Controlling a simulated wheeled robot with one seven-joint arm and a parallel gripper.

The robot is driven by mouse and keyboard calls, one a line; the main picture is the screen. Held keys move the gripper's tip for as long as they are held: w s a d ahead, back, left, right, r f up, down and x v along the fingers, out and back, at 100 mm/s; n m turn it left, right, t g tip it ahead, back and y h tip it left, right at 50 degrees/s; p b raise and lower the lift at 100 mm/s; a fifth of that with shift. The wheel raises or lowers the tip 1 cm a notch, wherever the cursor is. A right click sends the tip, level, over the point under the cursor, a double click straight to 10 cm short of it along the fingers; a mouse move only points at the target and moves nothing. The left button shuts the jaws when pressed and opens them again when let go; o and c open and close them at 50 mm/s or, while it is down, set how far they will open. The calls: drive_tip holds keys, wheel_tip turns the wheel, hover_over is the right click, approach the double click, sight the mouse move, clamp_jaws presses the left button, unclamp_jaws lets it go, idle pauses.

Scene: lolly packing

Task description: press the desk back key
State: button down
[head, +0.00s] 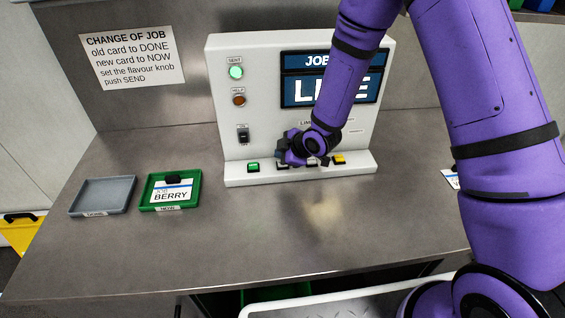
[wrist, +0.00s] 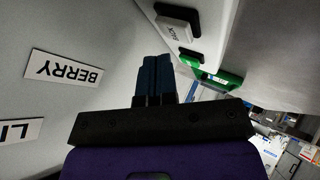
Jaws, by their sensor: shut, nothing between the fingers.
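The desk console (head: 222,110) is a white panel with a row of keys along its foot. My gripper (head: 287,158) is over this foot, just right of the green key (head: 253,167), and hides part of the middle keys. In the wrist view my gripper (wrist: 155,62) is shut and empty. A pale key (wrist: 174,28) with dark lettering, which seems to read BACK, is to the upper right of the fingertips. It looks apart from them in the picture. I cannot tell the exact height of the fingertips over the keys.
A yellow key (head: 339,158) is at the row's right. A green tray (head: 148,190) with a BERRY card (head: 171,194) and a grey tray (head: 88,197) lie left on the metal desk. The desk front is clear. A green lamp (head: 236,72) is lit on the console.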

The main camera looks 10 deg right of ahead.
drive_tip(key=shift+f, duration=0.1)
idle(0.6)
drive_tip(key=shift+f, duration=0.35)
drive_tip(key=shift+f, duration=0.5)
idle(0.8)
drive_tip(key=shift+r, duration=0.95)
drive_tip(key=shift+r, duration=2.5)
